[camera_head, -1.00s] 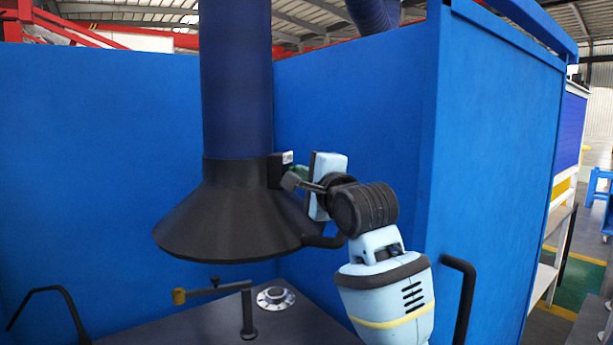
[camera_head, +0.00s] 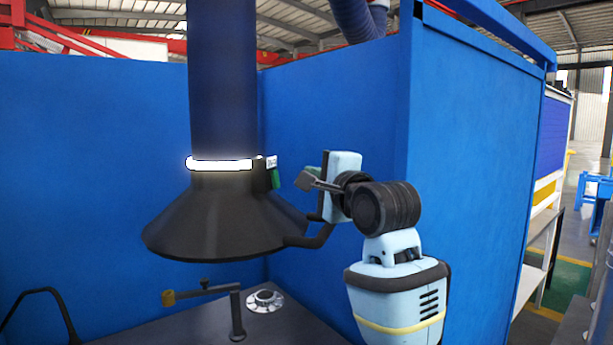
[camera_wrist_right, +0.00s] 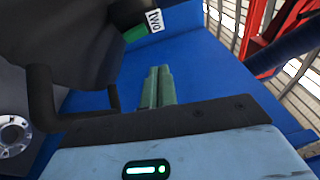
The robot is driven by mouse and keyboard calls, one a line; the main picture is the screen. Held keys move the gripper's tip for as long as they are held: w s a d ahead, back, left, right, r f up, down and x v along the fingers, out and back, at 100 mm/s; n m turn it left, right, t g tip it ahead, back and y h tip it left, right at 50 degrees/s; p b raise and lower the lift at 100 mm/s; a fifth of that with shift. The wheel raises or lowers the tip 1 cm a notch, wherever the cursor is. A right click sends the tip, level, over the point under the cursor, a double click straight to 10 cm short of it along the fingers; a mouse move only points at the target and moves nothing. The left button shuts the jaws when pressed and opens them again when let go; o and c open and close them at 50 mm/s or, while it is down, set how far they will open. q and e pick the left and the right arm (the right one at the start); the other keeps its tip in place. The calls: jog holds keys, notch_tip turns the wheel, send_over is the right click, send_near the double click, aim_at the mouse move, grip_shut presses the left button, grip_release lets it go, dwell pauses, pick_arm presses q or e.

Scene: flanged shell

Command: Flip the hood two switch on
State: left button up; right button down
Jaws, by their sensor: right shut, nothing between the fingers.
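The hood (camera_head: 228,215) is a black cone under a dark blue duct, with a ring (camera_head: 222,163) glowing white around its neck. The switch box on its right side has a white label (camera_head: 271,161) and a green switch (camera_head: 275,179). In the right wrist view the label (camera_wrist_right: 155,19) reads "two", and the green switch (camera_wrist_right: 136,33) shows beside it. My right gripper (camera_head: 311,173) is to the right of the switch, apart from it. Its green fingers (camera_wrist_right: 156,87) are shut and empty. My left gripper is out of view.
A black curved handle (camera_head: 313,238) sticks out from the hood's right rim, below my right gripper. Blue panels (camera_head: 335,120) stand behind and to the right. A dark bench (camera_head: 190,322) below carries a bracket arm (camera_head: 208,291) and a round metal fitting (camera_head: 265,300).

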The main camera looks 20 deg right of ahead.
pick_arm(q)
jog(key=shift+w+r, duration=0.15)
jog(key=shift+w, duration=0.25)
pick_arm(e)
jog(key=s, duration=0.3)
jog(key=s+d, duration=0.1)
jog(key=s, duration=0.1)
jog(key=shift+s+r, duration=0.3)
jog(key=shift+r, duration=0.05)
